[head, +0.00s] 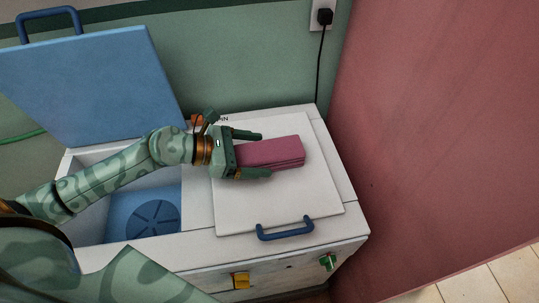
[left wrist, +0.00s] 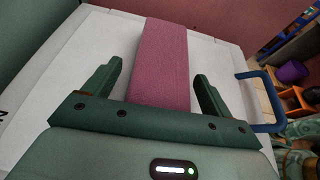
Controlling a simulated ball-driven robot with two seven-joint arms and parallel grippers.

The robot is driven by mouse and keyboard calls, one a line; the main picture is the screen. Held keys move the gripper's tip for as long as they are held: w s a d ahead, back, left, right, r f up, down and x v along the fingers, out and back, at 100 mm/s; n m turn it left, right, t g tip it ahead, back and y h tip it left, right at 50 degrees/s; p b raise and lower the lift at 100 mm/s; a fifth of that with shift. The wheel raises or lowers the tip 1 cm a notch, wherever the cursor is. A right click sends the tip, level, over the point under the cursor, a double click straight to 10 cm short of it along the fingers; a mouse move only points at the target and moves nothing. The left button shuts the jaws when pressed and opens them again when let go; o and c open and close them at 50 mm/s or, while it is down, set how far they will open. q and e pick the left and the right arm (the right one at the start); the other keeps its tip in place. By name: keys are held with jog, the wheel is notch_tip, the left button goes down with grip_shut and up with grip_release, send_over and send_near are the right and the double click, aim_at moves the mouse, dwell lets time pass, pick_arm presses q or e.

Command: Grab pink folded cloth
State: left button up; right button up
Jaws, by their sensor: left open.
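The pink folded cloth (head: 275,153) lies flat on the closed white lid on the right side of the white cabinet. My left gripper (head: 259,154) is open, with one finger on each side of the cloth's near end. In the left wrist view the cloth (left wrist: 162,60) runs between the two fingers of the gripper (left wrist: 158,88), with a visible gap on both sides. The end of the cloth closest to the palm is partly hidden by the gripper. My right gripper is not in view.
The white lid (head: 235,200) has a blue handle (head: 286,231) at its front edge. Left of it is an open compartment with a blue bottom (head: 118,213), its blue lid (head: 90,85) raised. A pink wall (head: 430,130) stands close on the right. A black plug (head: 324,17) hangs a cord behind.

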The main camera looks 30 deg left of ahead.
pick_arm(q)
jog(key=shift+w+d, duration=0.15)
jog(key=c, duration=1.2)
jog(key=shift+o, duration=0.2)
